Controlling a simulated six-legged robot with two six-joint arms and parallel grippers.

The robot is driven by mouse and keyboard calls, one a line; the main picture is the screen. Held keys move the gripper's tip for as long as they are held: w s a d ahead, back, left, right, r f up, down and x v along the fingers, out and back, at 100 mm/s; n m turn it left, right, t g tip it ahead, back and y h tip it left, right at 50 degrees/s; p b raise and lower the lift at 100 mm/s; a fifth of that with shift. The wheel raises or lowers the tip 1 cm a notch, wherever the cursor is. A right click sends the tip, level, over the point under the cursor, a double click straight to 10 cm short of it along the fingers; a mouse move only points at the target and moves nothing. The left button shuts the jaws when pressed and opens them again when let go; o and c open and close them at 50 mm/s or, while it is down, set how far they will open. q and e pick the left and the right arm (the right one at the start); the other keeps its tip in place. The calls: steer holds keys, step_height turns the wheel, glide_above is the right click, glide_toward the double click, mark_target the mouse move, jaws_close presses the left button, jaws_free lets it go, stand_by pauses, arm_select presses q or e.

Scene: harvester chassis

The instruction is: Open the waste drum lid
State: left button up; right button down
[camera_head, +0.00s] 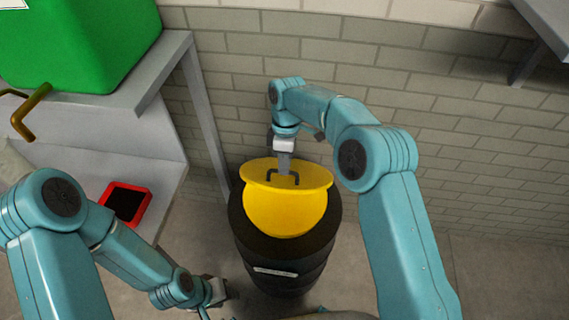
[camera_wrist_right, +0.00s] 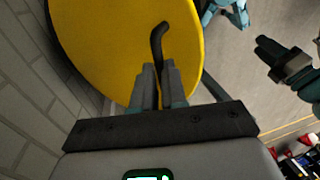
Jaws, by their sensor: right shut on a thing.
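The waste drum (camera_head: 290,268) is black and stands upright against the wall, with a pale label on its side. Its round yellow lid (camera_head: 318,178) has a dark bent handle (camera_head: 283,174). A rounded yellow part (camera_head: 285,215) shows below the lid; I cannot tell how far the lid is raised. My right gripper (camera_head: 285,170) is shut on the handle from above. The right wrist view shows the handle (camera_wrist_right: 158,38) between the fingers, with the yellow disc (camera_wrist_right: 100,40) behind. My left gripper (camera_head: 222,291) is low, left of the drum and apart from it; its jaws are unclear.
A grey shelf unit (camera_head: 110,110) at the left bears a green container (camera_head: 75,45). A red tray (camera_head: 125,202) lies on its lower level. A brick wall (camera_head: 400,90) stands close behind the drum. The floor to the right (camera_head: 500,270) is clear.

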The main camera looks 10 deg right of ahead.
arm_select(q)
steer(key=shift+f, duration=0.15)
arm_select(e)
steer(key=shift+w+d+f, duration=0.3)
steer(key=shift+w+f, duration=0.1)
steer(key=shift+w, duration=0.05)
steer(key=c, duration=1.3)
jaws_free()
steer(key=shift+w+f, duration=0.1)
steer(key=shift+o, duration=1.1)
steer(key=shift+w+d+f, duration=0.1)
steer(key=shift+w+f, duration=0.2)
steer(key=shift+w, duration=0.15)
steer(key=shift+s+r, duration=0.4)
steer(key=shift+s, duration=0.05)
steer(key=shift+c, duration=0.4)
steer(key=shift+w+f, duration=0.2)
steer(key=shift+w, duration=0.1)
steer(key=shift+s+r, duration=0.15)
arm_select(q)
steer(key=shift+w, duration=0.25)
